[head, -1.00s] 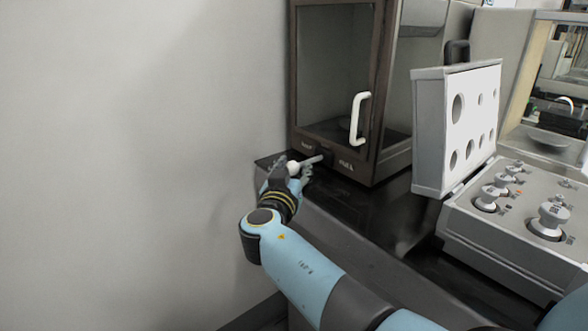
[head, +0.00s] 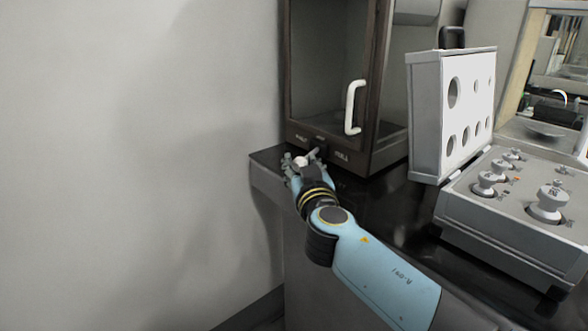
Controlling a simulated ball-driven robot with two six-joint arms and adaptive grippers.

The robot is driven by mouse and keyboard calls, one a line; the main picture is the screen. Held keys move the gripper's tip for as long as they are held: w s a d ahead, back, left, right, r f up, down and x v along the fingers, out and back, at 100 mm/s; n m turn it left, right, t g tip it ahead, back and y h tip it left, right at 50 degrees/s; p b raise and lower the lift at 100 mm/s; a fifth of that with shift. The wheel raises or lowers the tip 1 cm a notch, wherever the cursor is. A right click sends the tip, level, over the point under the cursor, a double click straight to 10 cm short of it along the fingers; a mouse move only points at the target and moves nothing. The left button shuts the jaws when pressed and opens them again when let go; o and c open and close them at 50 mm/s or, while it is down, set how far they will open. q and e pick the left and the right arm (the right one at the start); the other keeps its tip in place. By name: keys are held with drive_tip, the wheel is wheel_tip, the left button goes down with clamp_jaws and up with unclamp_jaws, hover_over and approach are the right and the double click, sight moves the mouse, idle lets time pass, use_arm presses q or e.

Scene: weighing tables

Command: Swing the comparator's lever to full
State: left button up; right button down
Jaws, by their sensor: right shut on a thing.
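The comparator (head: 377,105) is a dark brown case with glass panes and a white door handle (head: 354,107). Its lever (head: 316,153) comes out of the front base, below the door, and points to the front left. A pale round knob (head: 301,161) is at its end. The word FULL (head: 341,157) is on the base right of the pivot; other small labels are left of and above it. My right gripper (head: 303,165) is shut on the lever at the knob, its fingers hiding part of it. My left gripper is out of view.
The dark table (head: 385,215) ends at its front left edge near my gripper. A grey weight box (head: 500,230) with an upright lid (head: 425,125) and several metal weights stands on the right. A plain wall is on the left.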

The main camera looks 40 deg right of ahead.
drive_tip(key=shift+r+y, duration=0.15)
drive_tip(key=shift+y, duration=0.15)
drive_tip(key=c, duration=0.8)
unclamp_jaws()
drive_tip(key=shift+w, duration=0.1)
drive_tip(key=v, duration=1.2)
drive_tip(key=shift+f, duration=0.25)
